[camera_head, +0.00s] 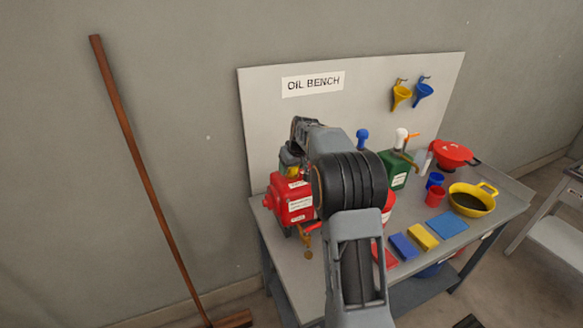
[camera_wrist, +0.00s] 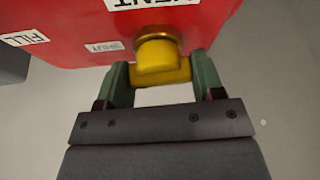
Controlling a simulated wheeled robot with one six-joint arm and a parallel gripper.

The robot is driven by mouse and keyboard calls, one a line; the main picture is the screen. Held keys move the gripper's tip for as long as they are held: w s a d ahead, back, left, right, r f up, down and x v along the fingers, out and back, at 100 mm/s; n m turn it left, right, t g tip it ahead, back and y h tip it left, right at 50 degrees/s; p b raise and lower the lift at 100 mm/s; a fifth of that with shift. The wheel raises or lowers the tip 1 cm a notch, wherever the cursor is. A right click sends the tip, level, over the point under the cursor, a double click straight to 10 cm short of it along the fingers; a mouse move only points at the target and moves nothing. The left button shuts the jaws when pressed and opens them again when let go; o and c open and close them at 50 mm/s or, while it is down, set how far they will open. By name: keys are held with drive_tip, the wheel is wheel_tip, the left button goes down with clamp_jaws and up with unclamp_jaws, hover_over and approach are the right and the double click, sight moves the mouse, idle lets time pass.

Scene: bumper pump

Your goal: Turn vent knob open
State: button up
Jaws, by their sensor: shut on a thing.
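The vent knob (camera_wrist: 158,57) is yellow, with a brass-coloured collar, on the red container in the wrist view. A white label reading "VENT" sits beside it, partly cut off by the frame edge. My gripper (camera_wrist: 160,78) has its two green fingers on either side of the knob's yellow bar and is shut on it. In the head view the red container (camera_head: 292,203) stands at the left of the bench.
A "FILL" label (camera_wrist: 25,39) shows on the red container. A broom (camera_head: 140,165) leans on the wall at left.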

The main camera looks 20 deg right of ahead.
drive_tip(key=n+y, duration=0.1)
drive_tip(key=n, duration=0.3)
drive_tip(key=shift+y+b, duration=0.3)
drive_tip(key=shift+b, duration=0.1)
drive_tip(key=shift+n+g+y, duration=0.6)
drive_tip(key=shift+n+g, duration=0.1)
drive_tip(key=shift+n, duration=1.7)
drive_tip(key=o, duration=0.9)
drive_tip(key=v, duration=1.3)
drive_tip(key=shift+d+r, duration=0.15)
drive_tip(key=shift+r, duration=0.25)
